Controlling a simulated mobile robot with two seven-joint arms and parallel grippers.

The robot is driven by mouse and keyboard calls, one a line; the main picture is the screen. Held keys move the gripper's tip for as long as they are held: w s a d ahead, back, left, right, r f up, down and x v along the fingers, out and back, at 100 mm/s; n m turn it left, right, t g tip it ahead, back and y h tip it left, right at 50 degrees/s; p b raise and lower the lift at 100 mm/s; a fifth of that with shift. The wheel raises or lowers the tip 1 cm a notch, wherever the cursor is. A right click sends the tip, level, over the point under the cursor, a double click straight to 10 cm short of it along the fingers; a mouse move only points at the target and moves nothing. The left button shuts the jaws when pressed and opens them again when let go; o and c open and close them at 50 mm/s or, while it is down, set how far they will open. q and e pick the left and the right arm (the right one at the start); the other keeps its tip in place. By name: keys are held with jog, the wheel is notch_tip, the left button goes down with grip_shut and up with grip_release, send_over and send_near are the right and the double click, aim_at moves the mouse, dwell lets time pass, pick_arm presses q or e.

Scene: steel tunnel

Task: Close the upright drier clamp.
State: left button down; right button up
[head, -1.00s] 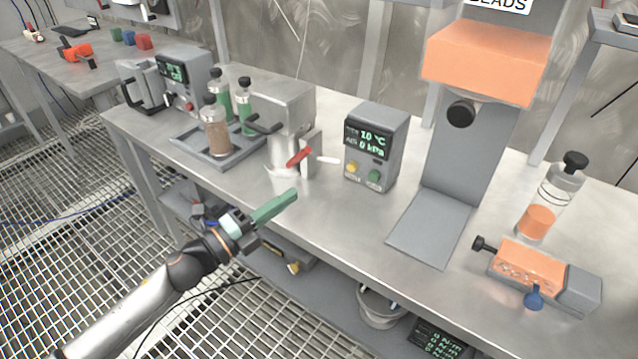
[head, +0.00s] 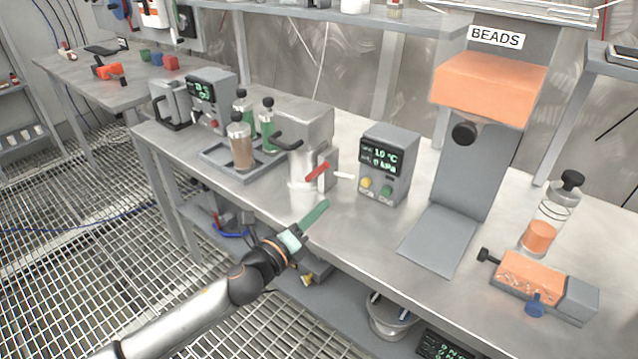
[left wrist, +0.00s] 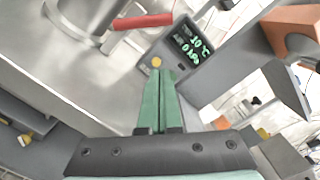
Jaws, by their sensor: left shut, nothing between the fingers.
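The upright drier (head: 305,125) is a grey metal body with a dark handle, standing near the bench's front edge. Its clamp lever (head: 318,171) is red and sticks out at a tilt on the right of the body, with a white tip (head: 343,176) beyond it. The red lever also shows at the top of the left wrist view (left wrist: 143,21). My left gripper (head: 324,205) has green fingers, shut and empty, in front of and below the lever, apart from it. The closed fingers also show in the left wrist view (left wrist: 160,85). My right gripper is in neither view.
A control box (head: 388,165) with a lit display stands right of the drier. A tray (head: 215,160) of bottles is left of it. The bead dispenser (head: 489,88) and an orange clamped block (head: 530,275) are further right. Bare bench lies in front of the control box.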

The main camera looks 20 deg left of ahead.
aim_at(323, 168)
pick_arm(q)
jog(key=x, duration=0.3)
jog(key=shift+w+d, duration=0.1)
jog(key=shift+w+a+r+p, duration=0.45)
jog(key=shift+w+a+r, duration=0.35)
jog(key=shift+a+r, duration=0.3)
jog(key=shift+w+a+r, duration=0.15)
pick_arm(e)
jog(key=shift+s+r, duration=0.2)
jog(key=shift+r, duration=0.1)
pick_arm(q)
jog(key=shift+r+n+p, duration=0.2)
jog(key=shift+n+p, duration=0.1)
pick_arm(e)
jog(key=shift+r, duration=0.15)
pick_arm(q)
jog(key=shift+a+r+n+p, duration=0.15)
jog(key=shift+n+p, duration=0.2)
jog(key=shift+n, duration=0.15)
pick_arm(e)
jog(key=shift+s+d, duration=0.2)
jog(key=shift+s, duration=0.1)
